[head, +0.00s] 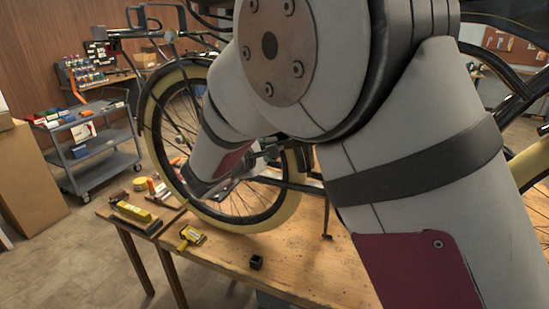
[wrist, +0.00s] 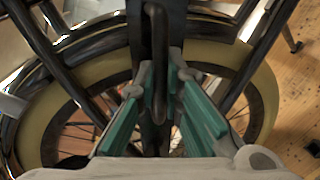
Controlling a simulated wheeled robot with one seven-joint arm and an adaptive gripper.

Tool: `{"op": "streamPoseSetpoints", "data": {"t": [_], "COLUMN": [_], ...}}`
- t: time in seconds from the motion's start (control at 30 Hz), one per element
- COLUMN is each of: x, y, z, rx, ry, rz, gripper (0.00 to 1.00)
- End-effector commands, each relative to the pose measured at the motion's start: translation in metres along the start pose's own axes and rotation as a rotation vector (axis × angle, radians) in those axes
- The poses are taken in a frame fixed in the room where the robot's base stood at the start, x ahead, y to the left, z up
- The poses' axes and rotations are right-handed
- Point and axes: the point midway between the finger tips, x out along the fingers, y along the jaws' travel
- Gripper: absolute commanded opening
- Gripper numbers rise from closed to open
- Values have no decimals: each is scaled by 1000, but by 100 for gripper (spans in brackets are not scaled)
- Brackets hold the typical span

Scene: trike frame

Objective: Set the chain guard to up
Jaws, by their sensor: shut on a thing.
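In the wrist view, my gripper (wrist: 162,80) has its two teal-padded fingers on either side of a dark narrow bar (wrist: 158,55) and is shut on it. The bar stands upright in the picture, in front of a cream-tyred wheel. I cannot tell for sure whether this bar is the chain guard or a handle on it. In the head view, my arm covers the middle of the trike, and I cannot make out my gripper or the chain guard there. The trike's spoked wheel (head: 147,122) with its cream tyre shows left of my arm.
The trike stands at a wooden workbench (head: 305,262). A yellow tool (head: 190,236) and a small black block (head: 256,262) lie near its front edge. Dark frame tubes (wrist: 62,52) run close beside my fingers. A grey cart (head: 98,158) stands at left, with open floor before it.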

Motion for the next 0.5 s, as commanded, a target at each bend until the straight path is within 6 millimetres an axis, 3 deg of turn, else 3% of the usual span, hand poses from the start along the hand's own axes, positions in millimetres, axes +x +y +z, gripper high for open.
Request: {"op": "streamPoseSetpoints", "data": {"t": [0.2,0.5], "x": [-5,-7], "y": [22,30], "z": [-2,-4], "rx": [-96,-149], "ry": [-20,-29], "rz": [5,5], "gripper": [0,0]}}
